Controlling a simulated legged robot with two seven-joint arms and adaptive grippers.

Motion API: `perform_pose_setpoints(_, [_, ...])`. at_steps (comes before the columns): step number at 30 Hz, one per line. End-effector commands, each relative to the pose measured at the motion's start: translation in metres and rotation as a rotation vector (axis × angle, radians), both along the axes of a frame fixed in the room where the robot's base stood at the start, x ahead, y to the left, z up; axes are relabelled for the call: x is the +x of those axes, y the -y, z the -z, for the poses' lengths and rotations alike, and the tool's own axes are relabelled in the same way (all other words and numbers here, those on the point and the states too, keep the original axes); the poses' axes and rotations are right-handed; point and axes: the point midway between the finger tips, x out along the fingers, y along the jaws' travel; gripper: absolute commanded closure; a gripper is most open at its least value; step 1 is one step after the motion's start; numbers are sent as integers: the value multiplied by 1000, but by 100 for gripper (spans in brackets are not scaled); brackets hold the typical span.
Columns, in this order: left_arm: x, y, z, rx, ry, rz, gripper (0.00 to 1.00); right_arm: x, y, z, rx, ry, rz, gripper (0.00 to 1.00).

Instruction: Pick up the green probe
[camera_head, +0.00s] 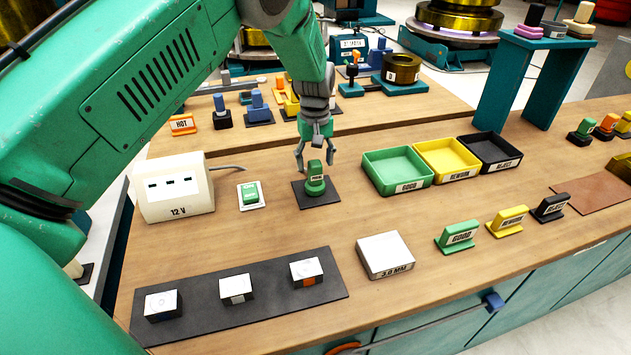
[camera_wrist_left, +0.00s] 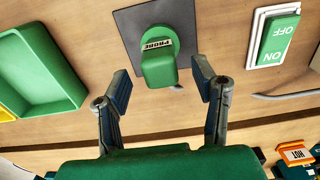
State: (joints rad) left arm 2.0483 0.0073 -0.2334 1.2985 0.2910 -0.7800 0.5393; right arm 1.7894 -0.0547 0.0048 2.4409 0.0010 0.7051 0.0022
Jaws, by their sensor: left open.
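The green probe (camera_head: 315,178) stands upright on a dark square mat (camera_head: 327,199) near the middle of the wooden bench. It has a round base and a label on its upper part. In the left wrist view the probe (camera_wrist_left: 158,62) shows its "PROBE" label. My left gripper (camera_head: 315,165) is open just above and behind the probe. In the left wrist view the fingers of my left gripper (camera_wrist_left: 160,88) are spread wide, with the probe beyond and between their tips; they look apart from it. My right gripper is not in view.
A white 12 V box (camera_head: 174,190) and a green switch (camera_head: 250,194) stand left of the probe. Green (camera_head: 397,188), yellow (camera_head: 447,177) and black (camera_head: 505,163) trays lie to the right. A white block (camera_head: 384,252) and a dark strip (camera_head: 200,320) with three small blocks lie in front.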

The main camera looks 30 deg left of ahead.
Motion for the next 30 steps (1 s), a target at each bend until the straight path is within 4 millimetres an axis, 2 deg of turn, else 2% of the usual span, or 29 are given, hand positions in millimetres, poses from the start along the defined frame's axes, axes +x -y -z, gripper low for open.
perform_pose_setpoints(3, [0,0,10,-1,1,0,47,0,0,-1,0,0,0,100])
perform_pose_setpoints(10, [0,0,10,-1,2,0,47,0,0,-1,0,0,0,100])
perform_pose_setpoints(11, [0,0,11,-1,2,0,54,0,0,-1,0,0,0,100])
perform_pose_setpoints(12, [0,0,11,-1,2,0,68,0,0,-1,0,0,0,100])
perform_pose_setpoints(15, [0,0,11,-1,2,0,100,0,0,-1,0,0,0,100])
perform_pose_setpoints(25, [0,-1,8,0,3,0,100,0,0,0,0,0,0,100])
perform_pose_setpoints(30, [0,-1,-15,0,6,0,100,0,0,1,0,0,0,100])
